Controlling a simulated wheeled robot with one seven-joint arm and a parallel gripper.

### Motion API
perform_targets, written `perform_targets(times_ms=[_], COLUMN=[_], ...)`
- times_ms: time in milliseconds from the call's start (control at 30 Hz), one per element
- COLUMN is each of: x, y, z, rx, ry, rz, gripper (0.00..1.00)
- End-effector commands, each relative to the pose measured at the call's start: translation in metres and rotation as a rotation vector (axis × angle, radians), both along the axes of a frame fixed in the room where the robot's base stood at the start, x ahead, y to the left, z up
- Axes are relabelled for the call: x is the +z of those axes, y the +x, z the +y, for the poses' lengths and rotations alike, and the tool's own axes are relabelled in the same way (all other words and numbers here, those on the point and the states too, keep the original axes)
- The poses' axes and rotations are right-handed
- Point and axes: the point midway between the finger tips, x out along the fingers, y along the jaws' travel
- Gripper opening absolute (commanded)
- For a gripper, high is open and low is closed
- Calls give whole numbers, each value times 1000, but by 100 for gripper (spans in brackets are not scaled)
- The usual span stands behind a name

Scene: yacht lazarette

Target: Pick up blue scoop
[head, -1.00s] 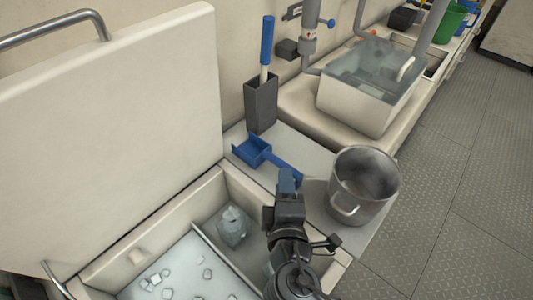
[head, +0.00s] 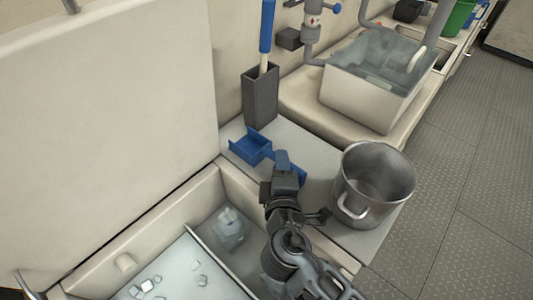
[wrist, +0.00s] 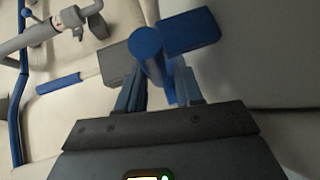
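The blue scoop (head: 250,147) lies on the grey counter, its pan to the left and its handle running right, partly hidden behind my gripper (head: 283,160). In the wrist view, the scoop's pan (wrist: 190,30) is at the upper middle and its handle reaches down between the fingers of my gripper (wrist: 160,88). The two fingers are spread on either side of the handle. I cannot tell whether either finger touches it.
A steel pot (head: 374,185) stands close to the right of my gripper. A dark grey holder (head: 261,95) with a blue-handled tool stands behind the scoop. The open icebox (head: 150,262) is in front, its raised lid (head: 100,120) at left. A clear-water basin (head: 370,105) is farther back.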

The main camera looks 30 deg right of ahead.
Motion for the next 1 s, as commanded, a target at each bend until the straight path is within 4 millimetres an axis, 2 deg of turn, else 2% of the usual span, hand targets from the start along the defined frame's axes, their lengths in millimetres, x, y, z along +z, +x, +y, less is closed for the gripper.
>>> perform_targets(times_ms=[167,433,800,1000], x=[-3,-4,-4,-4], y=[17,19,19,19], z=[-9,-10,-9,-9], rx=[-1,0,0,0], ry=[-1,-1,0,0], rz=[-1,0,0,0], gripper=[36,36,0,0])
